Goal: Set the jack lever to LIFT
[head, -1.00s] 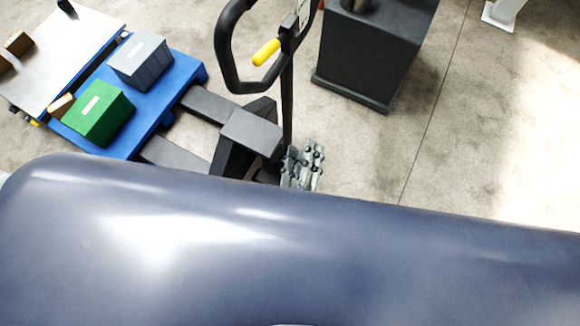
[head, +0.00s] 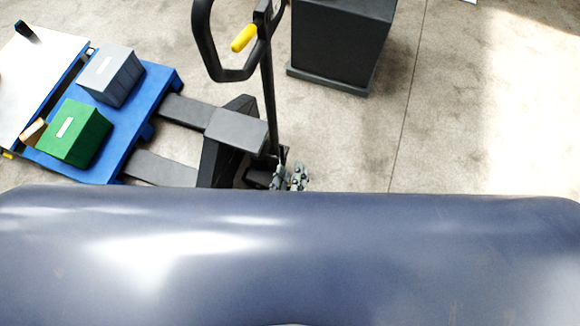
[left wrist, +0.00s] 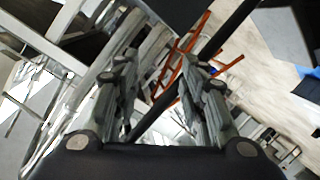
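The pallet jack's black loop handle (head: 203,50) stands upright at the top middle of the head view. The yellow lever (head: 244,38) sits at the handle's head, slanting inside the loop. Its LIFT marking cannot be read. My left gripper (head: 290,178) is low beside the foot of the jack's shaft (head: 270,110), well below the yellow lever, and partly cut off from sight. In the left wrist view, the gripper's fingers (left wrist: 162,85) are spread apart. A dark bar runs diagonally between or behind them; I cannot tell which. My right gripper is not in view.
The jack's forks (head: 185,110) reach toward a blue pallet (head: 150,85) carrying a grey box (head: 110,72) and a green box (head: 73,135). A light-topped table (head: 35,70) stands at the far left. A dark cabinet (head: 338,40) stands right of the handle. The floor farther right is clear.

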